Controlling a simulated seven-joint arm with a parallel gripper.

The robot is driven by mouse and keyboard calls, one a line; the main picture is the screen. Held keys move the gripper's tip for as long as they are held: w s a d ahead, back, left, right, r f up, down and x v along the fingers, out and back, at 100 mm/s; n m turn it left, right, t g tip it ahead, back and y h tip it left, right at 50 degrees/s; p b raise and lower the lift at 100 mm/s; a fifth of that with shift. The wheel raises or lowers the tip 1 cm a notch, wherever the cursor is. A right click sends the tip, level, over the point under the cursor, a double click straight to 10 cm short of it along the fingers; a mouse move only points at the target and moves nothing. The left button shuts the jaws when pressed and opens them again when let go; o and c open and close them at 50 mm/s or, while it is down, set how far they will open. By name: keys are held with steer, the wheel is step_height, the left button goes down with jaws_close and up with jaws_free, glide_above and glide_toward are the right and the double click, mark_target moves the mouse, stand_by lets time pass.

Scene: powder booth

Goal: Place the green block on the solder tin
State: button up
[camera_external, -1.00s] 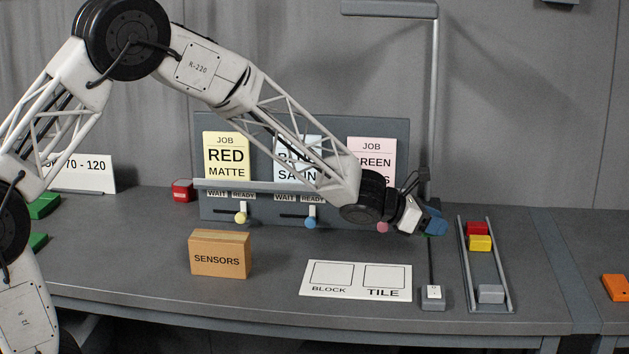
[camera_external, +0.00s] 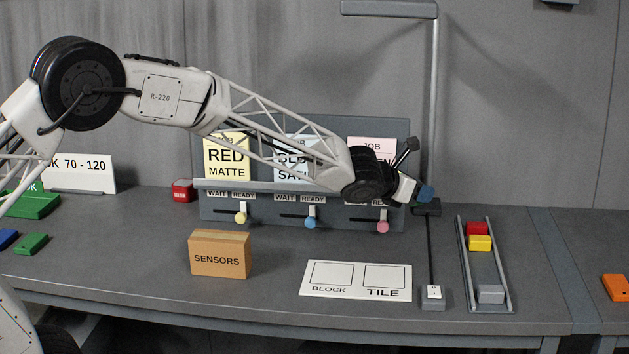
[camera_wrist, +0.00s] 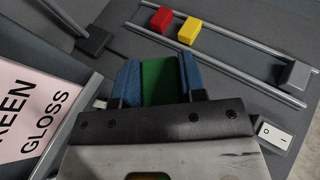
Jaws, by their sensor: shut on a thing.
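My gripper (camera_external: 425,195) has blue fingers and hangs in front of the right end of the job board. In the wrist view my gripper (camera_wrist: 158,80) is shut on the green block (camera_wrist: 158,84), which lies between the two blue fingers. In the external view the block is mostly hidden by the gripper. I cannot make out a solder tin in either view.
The job board (camera_external: 402,130) stands behind. A dark lamp base (camera_wrist: 94,40) is near the gripper. A railed track (camera_external: 485,270) holds red, yellow and grey pieces. A SENSORS box (camera_external: 219,256) and a BLOCK/TILE card (camera_external: 356,293) lie in front. Green pieces (camera_external: 30,243) are far left.

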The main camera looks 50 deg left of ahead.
steer(key=shift+s+a+r+n+y, duration=0.15)
steer(key=shift+a+r+n+y, duration=0.05)
steer(key=shift+a+n+y, duration=0.2)
steer(key=shift+s+a+r+n+y, duration=0.1)
steer(key=shift+a+r+n+y, duration=0.15)
steer(key=shift+a, duration=0.25)
steer(key=shift+s+a+r+y, duration=0.1)
steer(key=shift+s+a+y, duration=0.05)
steer(key=shift+a+y, duration=0.25)
